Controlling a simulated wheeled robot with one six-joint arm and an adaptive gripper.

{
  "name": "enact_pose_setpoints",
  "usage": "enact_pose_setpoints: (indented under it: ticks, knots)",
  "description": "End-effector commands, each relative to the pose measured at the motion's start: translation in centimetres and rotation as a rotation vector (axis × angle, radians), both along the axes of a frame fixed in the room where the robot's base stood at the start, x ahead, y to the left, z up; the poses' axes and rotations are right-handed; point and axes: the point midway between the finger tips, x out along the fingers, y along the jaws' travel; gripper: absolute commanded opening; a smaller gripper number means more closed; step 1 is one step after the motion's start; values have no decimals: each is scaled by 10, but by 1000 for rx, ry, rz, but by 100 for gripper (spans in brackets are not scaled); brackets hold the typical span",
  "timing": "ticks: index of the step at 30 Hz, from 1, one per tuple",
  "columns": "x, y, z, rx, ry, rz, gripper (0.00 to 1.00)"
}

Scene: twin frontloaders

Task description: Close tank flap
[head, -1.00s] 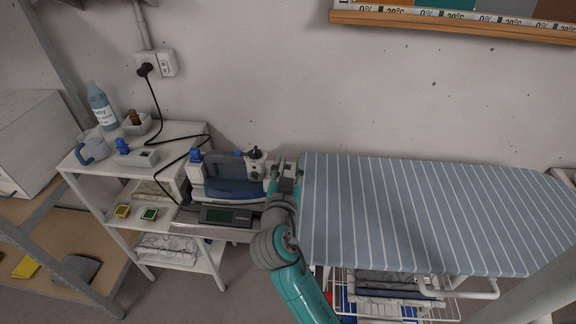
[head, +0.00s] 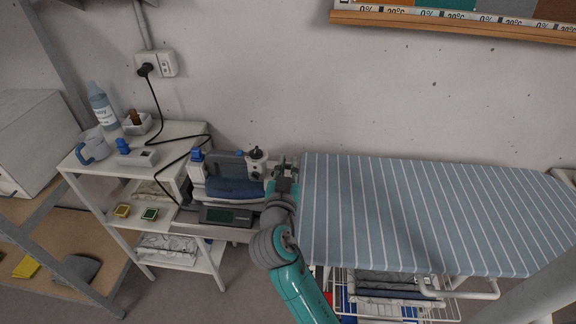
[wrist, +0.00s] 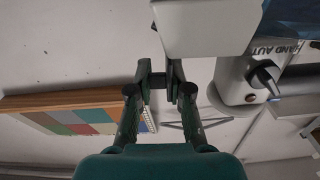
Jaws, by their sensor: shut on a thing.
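My gripper (head: 284,162) is at the station's right side, in the gap beside the board. In the wrist view my gripper's two dark green fingers (wrist: 158,78) are close together with a small dark piece (wrist: 158,82) between their tips. A black knob (wrist: 264,78) on a white housing shows to the right. I cannot make out which part is the tank flap.
The striped ironing board (head: 430,215) begins immediately right of my gripper. A white shelf (head: 90,165) on the left holds a spray bottle (head: 102,107) and a mug (head: 93,148). A black cable (head: 160,110) runs down from the wall socket.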

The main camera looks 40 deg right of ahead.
Motion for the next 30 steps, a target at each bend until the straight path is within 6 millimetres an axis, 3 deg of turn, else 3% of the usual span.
enact_pose_setpoints:
  ticks: [30]
  knots:
    - [19,19,-1,-593,602,-2,0]
